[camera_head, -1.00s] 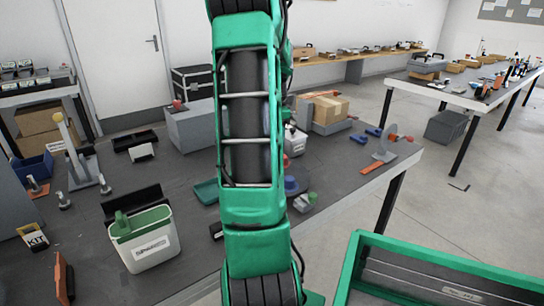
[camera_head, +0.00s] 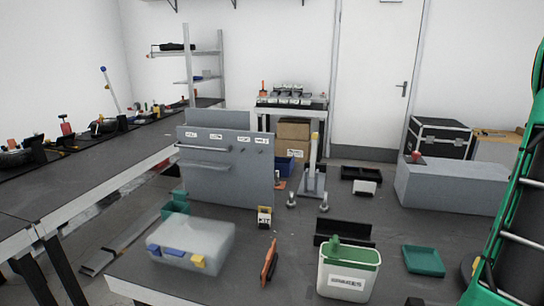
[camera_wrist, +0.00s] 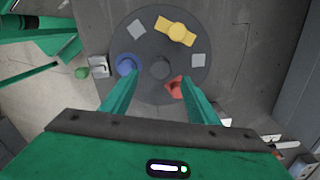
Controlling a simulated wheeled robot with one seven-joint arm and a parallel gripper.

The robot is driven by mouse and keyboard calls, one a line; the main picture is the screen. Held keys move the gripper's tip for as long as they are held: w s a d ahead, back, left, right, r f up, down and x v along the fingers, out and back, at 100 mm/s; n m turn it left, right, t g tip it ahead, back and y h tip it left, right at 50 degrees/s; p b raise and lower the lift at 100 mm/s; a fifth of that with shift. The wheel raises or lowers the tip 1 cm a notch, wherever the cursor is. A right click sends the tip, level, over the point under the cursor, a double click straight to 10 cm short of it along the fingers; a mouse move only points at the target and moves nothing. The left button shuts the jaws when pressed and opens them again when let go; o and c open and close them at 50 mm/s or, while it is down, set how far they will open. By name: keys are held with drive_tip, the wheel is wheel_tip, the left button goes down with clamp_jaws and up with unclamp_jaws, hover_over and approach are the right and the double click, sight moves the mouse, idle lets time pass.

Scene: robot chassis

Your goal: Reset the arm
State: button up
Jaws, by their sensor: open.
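My gripper (camera_wrist: 160,95) shows in the wrist view with its two green fingers spread apart and nothing between them. It hangs above a round dark disc (camera_wrist: 158,68) that carries a blue knob, a yellow piece and a red piece. I cannot tell whether the fingertips touch the disc. In the head view only part of my green arm shows at the right edge, and my gripper is out of that picture.
A green tray (camera_head: 424,261) lies at the right. Another workbench (camera_head: 70,185) runs along the left.

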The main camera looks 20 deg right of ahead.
drive_tip(key=w+a+r+n, duration=0.15)
drive_tip(key=a+n, duration=0.35)
drive_tip(key=a, duration=0.7)
drive_tip(key=w+a+r+n, duration=0.15)
drive_tip(key=a+n, duration=0.35)
drive_tip(key=a, duration=0.6)
drive_tip(key=s+a+f+n, duration=0.1)
drive_tip(key=s+a+n, duration=0.2)
drive_tip(key=a+n, duration=0.2)
drive_tip(key=s+a+f+n, duration=0.2)
drive_tip(key=s+a+n, duration=0.2)
drive_tip(key=a, duration=0.6)
drive_tip(key=shift+f+n, duration=0.25)
drive_tip(key=shift+n, duration=0.25)
